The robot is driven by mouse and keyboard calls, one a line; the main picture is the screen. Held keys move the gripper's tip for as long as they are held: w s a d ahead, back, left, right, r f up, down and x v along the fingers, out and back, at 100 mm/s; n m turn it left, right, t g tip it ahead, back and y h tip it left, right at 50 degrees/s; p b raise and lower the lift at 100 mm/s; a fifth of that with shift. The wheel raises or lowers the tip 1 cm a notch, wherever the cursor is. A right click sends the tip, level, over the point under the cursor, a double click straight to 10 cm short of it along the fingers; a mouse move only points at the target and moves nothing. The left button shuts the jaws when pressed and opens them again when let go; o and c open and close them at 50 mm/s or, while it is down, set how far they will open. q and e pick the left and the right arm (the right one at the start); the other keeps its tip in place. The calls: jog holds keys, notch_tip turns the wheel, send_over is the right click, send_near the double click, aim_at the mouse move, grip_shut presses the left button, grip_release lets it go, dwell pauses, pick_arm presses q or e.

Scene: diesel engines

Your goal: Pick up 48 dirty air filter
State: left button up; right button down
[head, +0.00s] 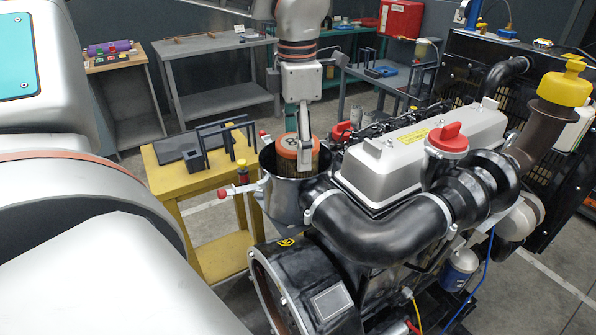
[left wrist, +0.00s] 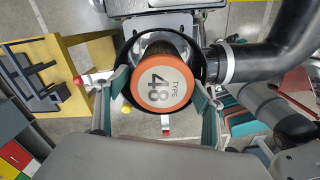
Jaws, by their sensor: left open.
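The air filter (head: 286,143) has an orange end cap and brownish pleated sides, and it stands inside a dark open housing (head: 283,199) on the engine. In the left wrist view the filter's cap (left wrist: 163,84) faces me and reads "TYPE 48". My left gripper (head: 300,150) points down over the housing, with its near finger in front of the filter. In the left wrist view its two fingers (left wrist: 160,92) are spread apart on either side of the filter. Whether they touch it I cannot tell. The lower filter is hidden by the housing. My right gripper is out of view.
A thick black intake hose (head: 375,228) runs from the housing to the engine (head: 420,150). Clamps with red tips (head: 238,190) stick out from the housing's left side. A yellow table (head: 180,178) with black stands is behind it. Grey benches (head: 215,70) stand farther back.

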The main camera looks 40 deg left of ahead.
pick_arm(q)
jog(key=shift+s+f, duration=0.1)
jog(key=shift+f, duration=0.3)
notch_tip(320, 180, down, 4)
jog(key=shift+d+r+p, duration=0.15)
jog(key=shift+r+p, duration=0.05)
jog(key=shift+p, duration=0.15)
jog(key=shift+f, duration=0.4)
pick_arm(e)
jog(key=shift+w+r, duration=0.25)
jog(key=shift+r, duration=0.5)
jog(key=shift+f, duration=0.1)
pick_arm(q)
jog(key=c, duration=1.1)
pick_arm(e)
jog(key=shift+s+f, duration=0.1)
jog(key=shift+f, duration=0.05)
pick_arm(q)
jog(key=shift+r, duration=0.1)
